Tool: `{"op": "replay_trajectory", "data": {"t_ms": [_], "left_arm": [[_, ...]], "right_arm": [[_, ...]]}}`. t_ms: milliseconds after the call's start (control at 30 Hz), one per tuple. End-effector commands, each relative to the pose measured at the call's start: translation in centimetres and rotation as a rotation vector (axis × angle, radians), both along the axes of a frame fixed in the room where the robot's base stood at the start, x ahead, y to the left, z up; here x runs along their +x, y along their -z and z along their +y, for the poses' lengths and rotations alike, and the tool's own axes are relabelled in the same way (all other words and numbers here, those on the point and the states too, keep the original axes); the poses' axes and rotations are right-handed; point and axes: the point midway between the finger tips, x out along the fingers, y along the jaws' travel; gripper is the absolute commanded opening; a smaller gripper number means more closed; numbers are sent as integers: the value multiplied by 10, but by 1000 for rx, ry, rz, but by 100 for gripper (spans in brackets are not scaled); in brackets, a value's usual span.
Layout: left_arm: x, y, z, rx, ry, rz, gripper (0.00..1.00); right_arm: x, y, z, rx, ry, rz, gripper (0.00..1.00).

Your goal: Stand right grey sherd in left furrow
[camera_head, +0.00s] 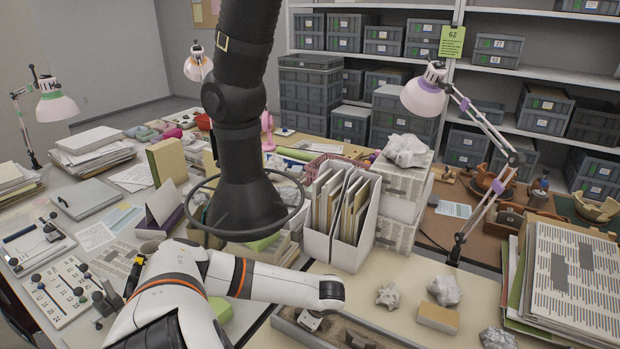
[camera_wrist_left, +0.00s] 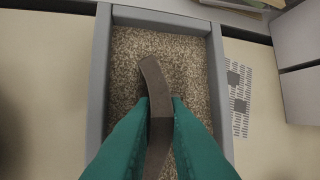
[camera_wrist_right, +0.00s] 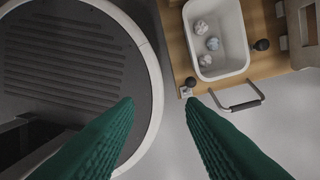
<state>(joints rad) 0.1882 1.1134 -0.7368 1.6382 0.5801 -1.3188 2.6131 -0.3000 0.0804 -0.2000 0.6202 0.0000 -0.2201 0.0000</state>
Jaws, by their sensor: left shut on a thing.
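In the left wrist view my left gripper (camera_wrist_left: 160,105) is shut on a dark grey-brown curved sherd (camera_wrist_left: 152,72). The sherd stands edge-up between the green fingers, over a grey-walled tray (camera_wrist_left: 101,60) of speckled grit (camera_wrist_left: 190,50). I cannot tell whether its lower edge touches the grit. No furrow can be clearly made out; the grit around the sherd is shaded. In the head view the tray (camera_head: 285,326) shows at the bottom, partly hidden by my left arm. My right gripper (camera_wrist_right: 160,100) is open and empty in the right wrist view, away from the tray.
A white file box (camera_head: 340,245) stands behind the tray. Crumpled paper lumps (camera_head: 445,290) and a tan block (camera_head: 437,318) lie to its right. A lamp (camera_head: 425,95) leans over the table. A white bin (camera_wrist_right: 220,40) with several balls shows in the right wrist view.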

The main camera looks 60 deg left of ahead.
Motion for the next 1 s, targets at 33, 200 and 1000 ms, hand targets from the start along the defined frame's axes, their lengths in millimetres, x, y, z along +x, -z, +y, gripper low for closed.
{"op": "replay_trajectory", "data": {"t_ms": [33, 200, 1000], "left_arm": [[0, 0, 0, 0, 0, 0, 0], [0, 0, 0, 0, 0, 0, 37], [-2, -78, -39, 0, 3, -3, 38]], "right_arm": [[0, 0, 0, 0, 0, 0, 36], [0, 0, 0, 1, 0, 0, 36], [0, 0, 1, 1, 1, 0, 36]]}}
